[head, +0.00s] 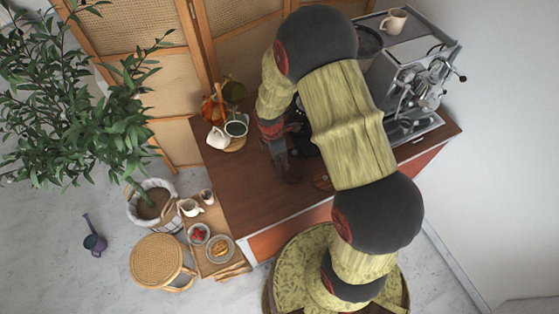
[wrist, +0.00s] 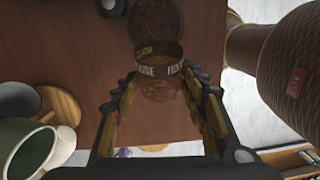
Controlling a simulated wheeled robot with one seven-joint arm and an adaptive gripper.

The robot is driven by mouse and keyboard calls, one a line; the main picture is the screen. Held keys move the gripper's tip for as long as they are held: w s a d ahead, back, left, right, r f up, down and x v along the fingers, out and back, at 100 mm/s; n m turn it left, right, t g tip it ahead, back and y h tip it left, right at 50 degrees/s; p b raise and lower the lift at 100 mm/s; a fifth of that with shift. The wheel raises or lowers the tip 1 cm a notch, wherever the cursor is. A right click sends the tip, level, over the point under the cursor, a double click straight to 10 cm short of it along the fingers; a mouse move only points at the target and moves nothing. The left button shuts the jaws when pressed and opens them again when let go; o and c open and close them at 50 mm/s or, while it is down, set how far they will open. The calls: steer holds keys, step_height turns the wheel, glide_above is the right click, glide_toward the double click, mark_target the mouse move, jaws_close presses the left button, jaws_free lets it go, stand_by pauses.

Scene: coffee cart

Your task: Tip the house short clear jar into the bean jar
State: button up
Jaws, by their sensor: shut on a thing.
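The house short clear jar (wrist: 159,70) shows in the wrist view, with a dark band lettered HOUSE and brown contents seen through it. My gripper (wrist: 162,76) is shut on it, one finger on each side. I cannot tell its exact tilt or whether anything is pouring. A dark brown, rounded, lumpy patch (wrist: 157,22) shows just past the jar; it may be beans in the bean jar, but I cannot make out a rim. In the head view my gripper (head: 287,165) is over the wooden counter, and my arm hides much of the area beside it.
The counter (head: 225,180) carries cups on a round board (head: 237,144) at its back left. An espresso machine (head: 408,85) stands at the right. A low tray table (head: 209,266) and a woven stool (head: 157,259) stand left of the counter. The counter's front left is clear.

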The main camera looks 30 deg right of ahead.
mark_target(274, 166)
steer(key=shift+a+f+h+b, duration=0.35)
steer(key=shift+f+h+b, duration=0.5)
steer(key=shift+b, duration=2.1)
steer(key=shift+a+h+b, duration=0.15)
steer(key=shift+h+b, duration=0.4)
steer(key=shift+b, duration=0.55)
steer(key=h+b, duration=0.1)
steer(key=b, duration=0.2)
steer(key=f+h+b, duration=0.1)
steer(key=b, duration=0.2)
steer(key=shift+a+h, duration=0.3)
steer(key=shift+h, duration=0.1)
steer(key=a+h+b, duration=0.1)
steer(key=h, duration=0.2)
steer(key=a+h+b, duration=0.1)
steer(key=a+h, duration=0.1)
steer(key=h, duration=0.1)
steer(key=a+h+b, duration=0.1)
steer(key=a+h, duration=0.1)
steer(key=h, duration=0.1)
steer(key=shift+w+a+f+g+b, duration=0.1)
steer(key=shift+a+g+b, duration=0.05)
steer(key=shift+g+b, duration=0.15)
